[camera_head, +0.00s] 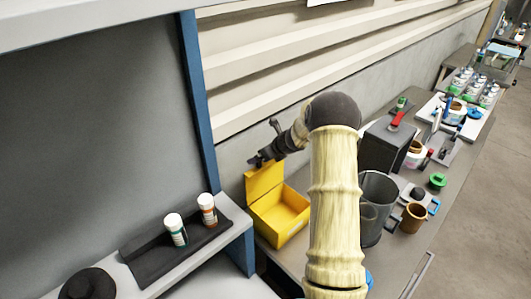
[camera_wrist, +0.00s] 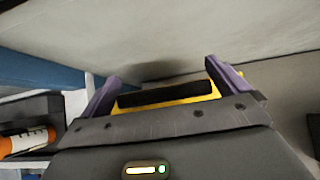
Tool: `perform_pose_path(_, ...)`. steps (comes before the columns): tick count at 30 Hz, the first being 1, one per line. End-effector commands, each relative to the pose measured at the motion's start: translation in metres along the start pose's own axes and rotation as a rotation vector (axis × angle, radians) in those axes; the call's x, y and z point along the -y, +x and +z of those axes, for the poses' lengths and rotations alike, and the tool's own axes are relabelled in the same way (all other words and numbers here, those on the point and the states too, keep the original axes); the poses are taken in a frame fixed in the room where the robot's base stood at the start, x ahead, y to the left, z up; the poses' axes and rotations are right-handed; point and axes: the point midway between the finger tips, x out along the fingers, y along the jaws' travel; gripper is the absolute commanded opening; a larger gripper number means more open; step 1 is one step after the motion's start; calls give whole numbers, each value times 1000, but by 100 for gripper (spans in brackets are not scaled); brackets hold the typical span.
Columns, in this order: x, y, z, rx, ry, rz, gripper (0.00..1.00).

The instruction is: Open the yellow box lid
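The yellow box (camera_head: 280,218) sits at the near left end of the table, with its inside open to view and looking empty. Its yellow lid (camera_head: 264,181) stands raised at the back left side. My gripper (camera_head: 262,155) is at the top edge of the lid. In the wrist view, the two fingers of my gripper (camera_wrist: 164,72) are spread wide. A black bar (camera_wrist: 165,94) and the lid's yellow edge (camera_wrist: 190,100) show between them. I cannot tell whether a finger touches the lid.
A clear bin (camera_head: 376,205) stands right of the box, partly behind my arm. A dark block (camera_head: 384,147) and small items stand farther along the table. Two bottles (camera_head: 175,230) (camera_head: 207,209) stand on a tray at left. A blue post (camera_head: 200,110) and the wall are close by.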

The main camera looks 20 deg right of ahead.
Motion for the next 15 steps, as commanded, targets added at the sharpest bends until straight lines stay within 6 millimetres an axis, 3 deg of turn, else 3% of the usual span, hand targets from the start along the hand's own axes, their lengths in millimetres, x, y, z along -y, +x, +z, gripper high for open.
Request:
perform_pose_path(8,1,-6,1,3,-2,-3,100)
perform_pose_path(15,1,-32,0,2,-3,-4,100)
